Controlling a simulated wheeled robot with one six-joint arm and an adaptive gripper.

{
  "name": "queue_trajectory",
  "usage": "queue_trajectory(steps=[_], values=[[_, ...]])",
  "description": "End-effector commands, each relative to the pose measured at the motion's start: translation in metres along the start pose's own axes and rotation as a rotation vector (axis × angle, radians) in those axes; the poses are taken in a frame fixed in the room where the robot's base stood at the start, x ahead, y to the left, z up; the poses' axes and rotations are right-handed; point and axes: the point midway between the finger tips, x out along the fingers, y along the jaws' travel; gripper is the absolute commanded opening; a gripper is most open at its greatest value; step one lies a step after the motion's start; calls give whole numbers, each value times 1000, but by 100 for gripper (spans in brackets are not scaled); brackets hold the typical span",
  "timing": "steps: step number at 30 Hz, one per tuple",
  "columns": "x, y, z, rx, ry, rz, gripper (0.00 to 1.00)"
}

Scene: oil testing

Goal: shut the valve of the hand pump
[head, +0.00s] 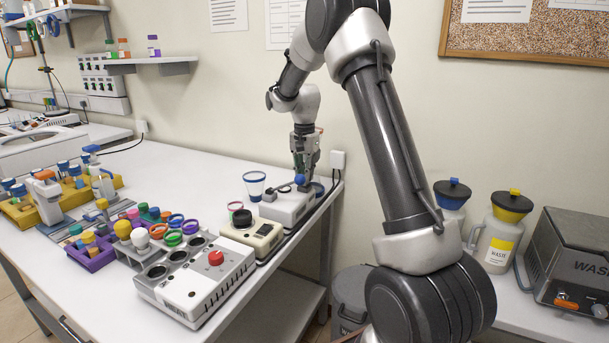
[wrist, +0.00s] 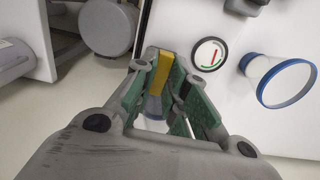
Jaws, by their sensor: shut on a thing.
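The hand pump looks to be the white box (head: 284,208) at the far right end of the bench, with a blue ball (head: 299,180) on top. My gripper (head: 303,172) points down over it in the head view, close to the blue ball. In the wrist view, my gripper (wrist: 168,72) has its green-padded fingers closed around a narrow yellow piece (wrist: 165,70), which looks like the valve lever. It lies at the edge of the white housing. The fingers hide its lower part, and I cannot tell the valve's position.
A round gauge (wrist: 210,53) and a blue-rimmed funnel-shaped cup (wrist: 280,80) are close on the right in the wrist view. A cream device (head: 252,233) and a white unit with a red button (head: 216,258) stand nearer along the bench.

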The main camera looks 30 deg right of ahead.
Motion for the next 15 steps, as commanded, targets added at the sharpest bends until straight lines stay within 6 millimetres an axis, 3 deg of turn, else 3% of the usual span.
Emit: queue_trajectory(steps=[4,5,8,15], values=[[-1,0,0,1,1,-2,0],[-1,0,0,1,1,-2,20],[-1,0,0,1,1,-2,36],[0,0,0,0,0,-1,36]])
